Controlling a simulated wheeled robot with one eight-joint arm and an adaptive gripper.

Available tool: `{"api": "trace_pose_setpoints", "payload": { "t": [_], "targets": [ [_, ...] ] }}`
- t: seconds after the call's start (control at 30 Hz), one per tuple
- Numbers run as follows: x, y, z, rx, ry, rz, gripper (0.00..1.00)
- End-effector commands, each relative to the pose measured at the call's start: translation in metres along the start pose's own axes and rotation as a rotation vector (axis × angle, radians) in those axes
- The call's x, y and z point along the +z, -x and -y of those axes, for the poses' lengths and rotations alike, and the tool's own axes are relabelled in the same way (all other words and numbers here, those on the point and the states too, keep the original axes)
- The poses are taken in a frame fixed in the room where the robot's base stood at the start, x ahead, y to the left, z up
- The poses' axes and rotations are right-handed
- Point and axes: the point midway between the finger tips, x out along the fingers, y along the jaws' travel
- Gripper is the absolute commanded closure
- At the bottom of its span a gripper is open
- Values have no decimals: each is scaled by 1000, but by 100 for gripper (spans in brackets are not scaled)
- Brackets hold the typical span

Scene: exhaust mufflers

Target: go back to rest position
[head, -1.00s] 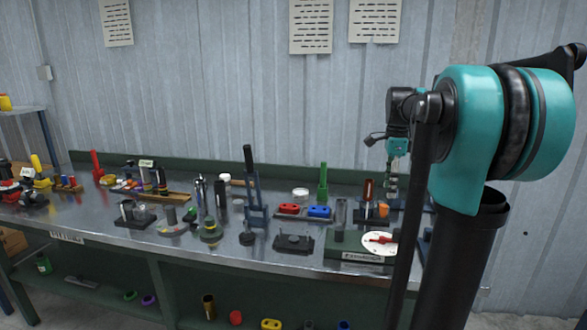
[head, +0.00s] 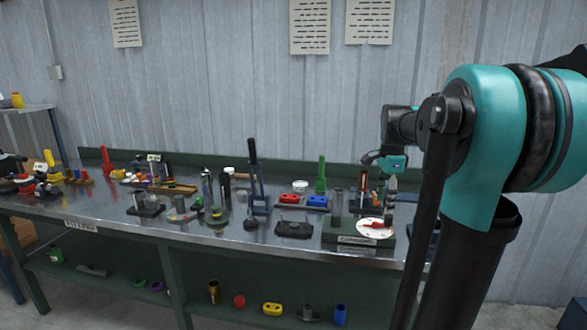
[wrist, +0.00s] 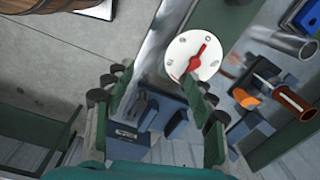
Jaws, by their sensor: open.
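My gripper (wrist: 158,105) is open and empty in the wrist view, its two green-padded fingers spread apart. Below it are the bench edge, a white dial with a red pointer (wrist: 187,62) and a dark blue block-like fixture (wrist: 140,125). In the head view my gripper (head: 390,186) hangs at the right end of the bench, close to the dial (head: 375,226). My teal arm covers part of the bench's right end, and the fingers are too small there to make out.
The metal bench (head: 150,234) carries many small parts. A tall dark blue press (head: 257,180), a green upright tool (head: 321,180) and red and blue blocks (head: 289,199) stand left of my gripper. The lower shelf (head: 115,282) holds several coloured pieces. Bare floor (wrist: 50,75) shows beside the bench.

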Motion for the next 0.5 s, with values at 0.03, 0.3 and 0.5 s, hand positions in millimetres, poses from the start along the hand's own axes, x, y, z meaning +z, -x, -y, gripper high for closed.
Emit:
{"api": "trace_pose_setpoints", "payload": {
  "t": [0.03,0.3,0.5],
  "targets": [
    [4,-8,-5,-9,42,-2,45],
    [32,-65,-43,-81,402,-28,45],
    [64,-137,-106,-165,864,-94,45]
  ]
}}
